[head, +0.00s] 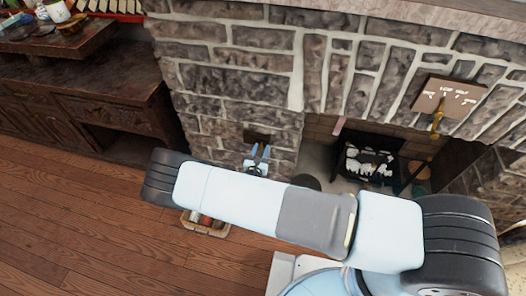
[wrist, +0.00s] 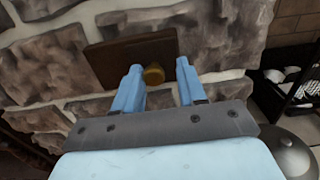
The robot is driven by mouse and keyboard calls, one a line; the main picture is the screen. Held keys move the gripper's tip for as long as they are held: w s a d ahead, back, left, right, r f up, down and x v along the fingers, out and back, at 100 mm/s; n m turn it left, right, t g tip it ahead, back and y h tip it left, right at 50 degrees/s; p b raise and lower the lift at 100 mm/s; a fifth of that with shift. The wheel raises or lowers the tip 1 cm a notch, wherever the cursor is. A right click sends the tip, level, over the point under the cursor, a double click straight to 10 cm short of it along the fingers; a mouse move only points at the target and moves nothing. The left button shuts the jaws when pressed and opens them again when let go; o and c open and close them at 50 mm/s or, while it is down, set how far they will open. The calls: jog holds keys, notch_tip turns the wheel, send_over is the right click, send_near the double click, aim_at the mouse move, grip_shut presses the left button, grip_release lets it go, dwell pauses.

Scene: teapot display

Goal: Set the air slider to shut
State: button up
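A dark brown plate (wrist: 112,62) with a small round brass knob (wrist: 153,74) is set on the stone wall; it looks like the air slider, though no marking on it can be read. In the head view the plate (head: 256,136) is small and partly behind my gripper (head: 257,153). In the wrist view my gripper (wrist: 158,68) is open, its two blue fingers apart. The knob shows between the fingertips, nearer the left one. I see no finger touching it. The plate's lower right part is hidden by the fingers.
A fireplace opening with a black grate (head: 367,163) is to the right. Above it, a wooden panel (head: 450,95) with pale marks has a brass handle (head: 437,118). A basket (head: 205,223) stands on the floor below my arm. A dark wooden cabinet (head: 75,105) is left.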

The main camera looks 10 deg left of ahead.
jog(key=shift+o, duration=0.6)
jog(key=shift+a, duration=0.1)
jog(key=s, duration=1.3)
jog(key=shift+s, duration=0.35)
